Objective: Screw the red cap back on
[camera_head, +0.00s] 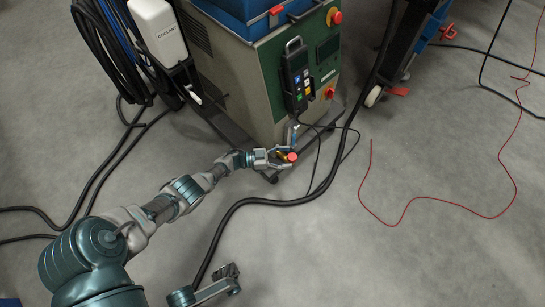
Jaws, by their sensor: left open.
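The small red cap (292,157) shows at the lower front of the green and grey machine (255,85), close to the floor in the picture. My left gripper (284,158) reaches in from the left. It is open, with its fingers right at the cap. I cannot tell whether they touch it. A small yellow part shows beside the cap, between the fingers. What the cap sits on is hidden or too small to tell. My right gripper (228,276) is low in the picture, well away from the cap. Its fingers are too small to read.
A black handheld pendant (297,75) hangs on the machine, its cable looping near the cap. A thick black hose (250,202) curves over the floor below. A white coolant container (158,30) stands upper left. A thin red wire (440,200) lies right. The floor at lower right is clear.

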